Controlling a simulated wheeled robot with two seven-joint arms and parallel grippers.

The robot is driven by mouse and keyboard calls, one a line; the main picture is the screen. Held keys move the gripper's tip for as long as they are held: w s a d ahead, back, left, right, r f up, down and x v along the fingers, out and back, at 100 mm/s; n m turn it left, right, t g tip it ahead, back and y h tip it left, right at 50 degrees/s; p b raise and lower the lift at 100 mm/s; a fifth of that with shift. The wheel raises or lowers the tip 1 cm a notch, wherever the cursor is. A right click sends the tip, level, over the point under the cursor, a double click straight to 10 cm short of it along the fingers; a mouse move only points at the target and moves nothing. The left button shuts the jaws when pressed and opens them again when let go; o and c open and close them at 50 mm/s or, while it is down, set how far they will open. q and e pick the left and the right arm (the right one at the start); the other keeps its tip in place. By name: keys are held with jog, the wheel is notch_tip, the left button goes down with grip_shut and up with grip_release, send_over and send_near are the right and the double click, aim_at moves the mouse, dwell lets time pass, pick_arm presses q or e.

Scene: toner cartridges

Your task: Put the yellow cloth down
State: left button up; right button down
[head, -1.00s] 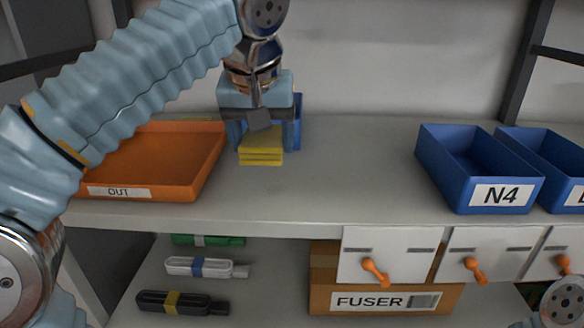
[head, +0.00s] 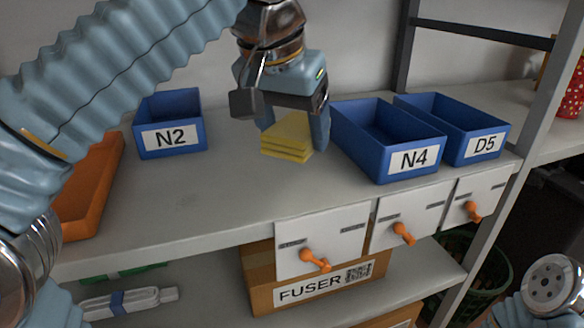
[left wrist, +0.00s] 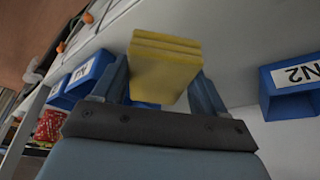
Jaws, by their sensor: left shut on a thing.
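The yellow cloth (head: 287,147) is a folded, layered stack. My left gripper (head: 293,137) points down with one finger on each side of the cloth and is shut on it. They are over the shelf top (head: 215,195), between the blue bins N2 and N4, and the right finger is close to N4. The left wrist view shows the cloth (left wrist: 165,70) between both fingers, with the pale shelf behind it. I cannot tell whether the cloth touches the shelf. My right gripper is out of view; only a joint of my right arm shows at the lower right.
Blue bin N2 (head: 170,107) stands at the back left, with an orange tray (head: 90,195) in front of it. Blue bins N4 (head: 425,171) and D5 (head: 490,155) stand to the right. The shelf in front of the cloth is clear. White drawers (head: 322,240) hang below its edge.

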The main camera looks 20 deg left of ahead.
pick_arm(q)
send_near(293, 179)
jog(key=shift+w+d+f+b, duration=0.45)
jog(key=shift+w, duration=0.1)
jog(key=x, duration=0.2)
jog(key=a+b+x, duration=0.1)
jog(key=x, duration=0.1)
jog(key=shift+s+f, duration=0.15)
jog(key=shift+d+f, duration=0.1)
jog(key=shift+f, duration=0.25)
jog(key=shift+f, duration=0.1)
jog(key=o, duration=0.9)
jog(key=shift+o, duration=0.2)
